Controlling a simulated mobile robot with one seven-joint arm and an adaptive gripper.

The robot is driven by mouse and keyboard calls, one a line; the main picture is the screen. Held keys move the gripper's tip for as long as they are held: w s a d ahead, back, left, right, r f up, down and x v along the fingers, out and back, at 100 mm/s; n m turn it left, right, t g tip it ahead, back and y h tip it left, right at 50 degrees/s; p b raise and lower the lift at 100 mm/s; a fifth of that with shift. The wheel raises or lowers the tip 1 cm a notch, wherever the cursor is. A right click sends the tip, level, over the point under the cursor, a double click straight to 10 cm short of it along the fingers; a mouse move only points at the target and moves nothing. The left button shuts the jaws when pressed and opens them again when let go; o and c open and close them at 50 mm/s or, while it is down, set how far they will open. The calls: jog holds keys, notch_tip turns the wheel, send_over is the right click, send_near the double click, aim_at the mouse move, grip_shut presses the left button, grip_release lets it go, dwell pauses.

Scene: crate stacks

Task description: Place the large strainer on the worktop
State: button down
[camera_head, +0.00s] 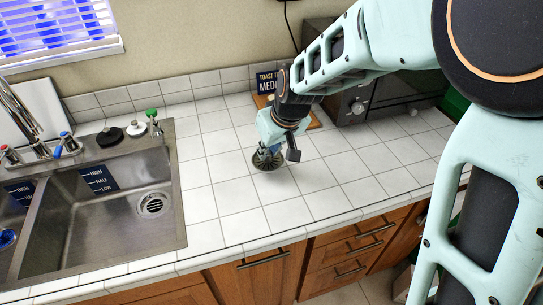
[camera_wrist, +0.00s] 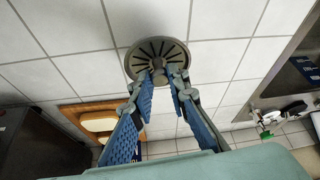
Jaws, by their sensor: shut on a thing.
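The large strainer (camera_head: 266,163) is a round, dark metal disc. In the wrist view the strainer (camera_wrist: 143,47) shows radial slots and a central knob. My gripper (camera_head: 268,150) points down over the white tiled worktop (camera_head: 224,197), right of the sink. In the wrist view the blue-padded fingers of my gripper (camera_wrist: 161,75) are shut on the knob at the strainer's middle. The disc looks level and is on or very close to the tiles; I cannot tell whether it touches. The fingers hide part of it.
A steel sink (camera_head: 105,210) with a drain lies left. A black stopper (camera_head: 109,136) and a white one (camera_head: 136,129) stand behind it. A dark oven (camera_head: 375,95) and a wooden board (camera_head: 317,121) are behind my gripper. Tiles in front are clear.

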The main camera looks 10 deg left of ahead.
aim_at(270, 160)
jog(key=f+b, duration=0.1)
jog(key=f, duration=0.2)
jog(key=shift+w+b, duration=0.3)
jog(key=shift+b, duration=0.05)
jog(key=shift+f, duration=0.2)
jog(key=shift+s+f, duration=0.1)
jog(key=shift+f, duration=0.05)
jog(key=c, duration=1.8)
grip_release()
jog(key=shift+c, duration=0.2)
